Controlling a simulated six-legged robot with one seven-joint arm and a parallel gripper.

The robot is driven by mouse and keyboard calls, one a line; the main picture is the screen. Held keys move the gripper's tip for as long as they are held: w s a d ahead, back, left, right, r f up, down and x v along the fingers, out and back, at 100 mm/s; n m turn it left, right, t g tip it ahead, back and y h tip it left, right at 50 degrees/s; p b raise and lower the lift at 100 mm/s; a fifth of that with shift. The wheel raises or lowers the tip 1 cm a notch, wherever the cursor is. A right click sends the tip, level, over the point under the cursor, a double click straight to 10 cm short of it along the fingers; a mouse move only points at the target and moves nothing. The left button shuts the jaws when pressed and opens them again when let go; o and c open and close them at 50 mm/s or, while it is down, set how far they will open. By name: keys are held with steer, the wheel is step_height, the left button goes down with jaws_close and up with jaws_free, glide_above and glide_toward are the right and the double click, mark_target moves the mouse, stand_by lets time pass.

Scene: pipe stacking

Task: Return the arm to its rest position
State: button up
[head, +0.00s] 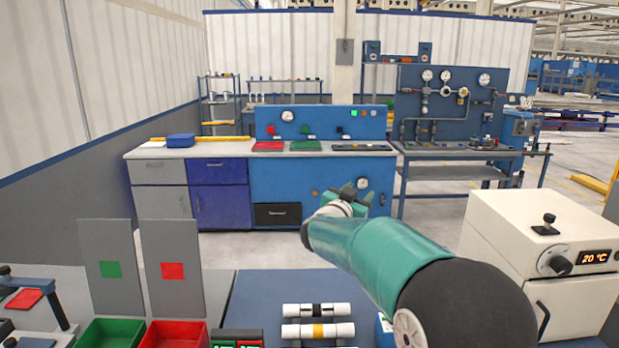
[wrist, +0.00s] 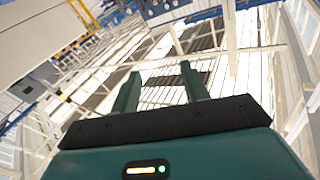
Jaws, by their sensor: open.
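My gripper (wrist: 157,80) shows in the wrist view with its two green fingers apart and nothing between them. The wrist view looks up past the fingers toward the ceiling beams. In the head view my teal arm reaches forward from the lower right, and my gripper (head: 356,192) is at its far end, raised in front of the blue workbench. Its fingers are small there. White pipes lie in a stack on the table below: one with a black band (head: 317,310) and one with a yellow band (head: 318,331). The gripper is well apart from them.
A green bin (head: 112,328) and a red bin (head: 178,330) stand at the lower left, with grey panels behind them. A cream oven (head: 540,225) reading 20 °C stands at the right, close to my arm. The blue workbench (head: 270,190) is farther back.

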steer(key=s+a+r+n+g+y, duration=0.1)
steer(key=s+a+r+n+y, duration=0.1)
steer(key=s+n+y, duration=0.45)
steer(key=s+a+r+n+y, duration=0.15)
steer(key=s+y, duration=0.25)
steer(key=s, duration=0.5)
steer(key=s+d+f+g, duration=0.2)
steer(key=s+f, duration=0.3)
steer(key=s, duration=0.5)
steer(key=s+d+f+g+h, duration=0.1)
steer(key=s+f+g, duration=0.3)
steer(key=s, duration=0.6)
steer(key=s+d+f+g, duration=0.3)
steer(key=s+f, duration=0.3)
steer(key=s, duration=0.4)
steer(key=shift+d+g, duration=0.25)
steer(key=shift+g, duration=0.05)
